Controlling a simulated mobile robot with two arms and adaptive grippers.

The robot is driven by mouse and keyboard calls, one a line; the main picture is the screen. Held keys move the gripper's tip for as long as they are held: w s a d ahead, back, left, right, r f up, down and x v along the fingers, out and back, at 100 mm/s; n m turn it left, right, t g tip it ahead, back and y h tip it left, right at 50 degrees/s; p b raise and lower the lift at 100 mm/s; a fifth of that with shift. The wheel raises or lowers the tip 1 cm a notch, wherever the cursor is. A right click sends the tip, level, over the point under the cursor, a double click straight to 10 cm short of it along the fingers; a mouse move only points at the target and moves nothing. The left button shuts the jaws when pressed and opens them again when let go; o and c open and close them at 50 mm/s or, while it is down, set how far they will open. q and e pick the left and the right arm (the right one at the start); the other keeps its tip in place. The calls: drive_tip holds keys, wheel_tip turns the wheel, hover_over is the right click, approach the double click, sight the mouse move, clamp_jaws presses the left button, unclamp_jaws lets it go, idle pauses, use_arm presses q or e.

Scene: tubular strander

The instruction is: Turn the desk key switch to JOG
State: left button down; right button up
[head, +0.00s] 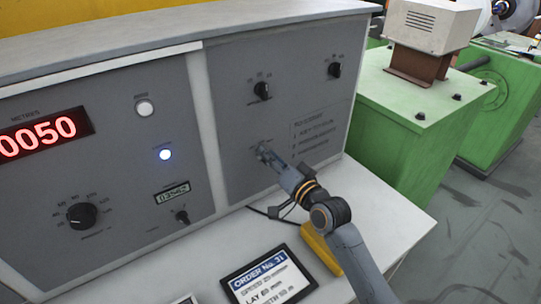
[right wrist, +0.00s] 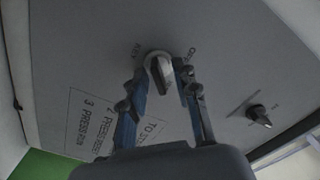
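The desk key switch (right wrist: 160,76) shows in the right wrist view as a grey, round-based switch with a raised grip, set in the grey panel. An OFF label is beside it to the right; the label on its left is too blurred to read surely. My right gripper (right wrist: 161,72) has one finger on each side of the switch, with narrow gaps that look clear. In the head view my right gripper (head: 264,152) reaches the lower part of the right-hand panel and hides the switch. My left gripper is not in view.
A black knob (head: 262,91) sits above the gripper, and another knob (head: 334,70) is further right. An order tablet (head: 268,279) and a yellow object (head: 320,250) lie on the desk.

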drive_tip(key=shift+c, duration=0.2)
clamp_jaws()
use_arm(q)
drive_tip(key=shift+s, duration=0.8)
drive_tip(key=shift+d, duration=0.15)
use_arm(e)
drive_tip(key=shift+n, duration=0.4)
drive_tip(key=n, duration=0.2)
drive_tip(key=shift+r+n+p, duration=0.1)
drive_tip(key=shift+n+p, duration=0.2)
drive_tip(key=shift+n, duration=0.1)
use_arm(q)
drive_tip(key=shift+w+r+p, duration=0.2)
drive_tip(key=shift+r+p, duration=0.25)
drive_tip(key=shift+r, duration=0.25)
use_arm(e)
drive_tip(key=shift+s+a+n, duration=0.1)
drive_tip(key=shift+n, duration=1.2)
drive_tip(key=shift+s+a+n, duration=0.1)
drive_tip(key=shift+n, duration=1.2)
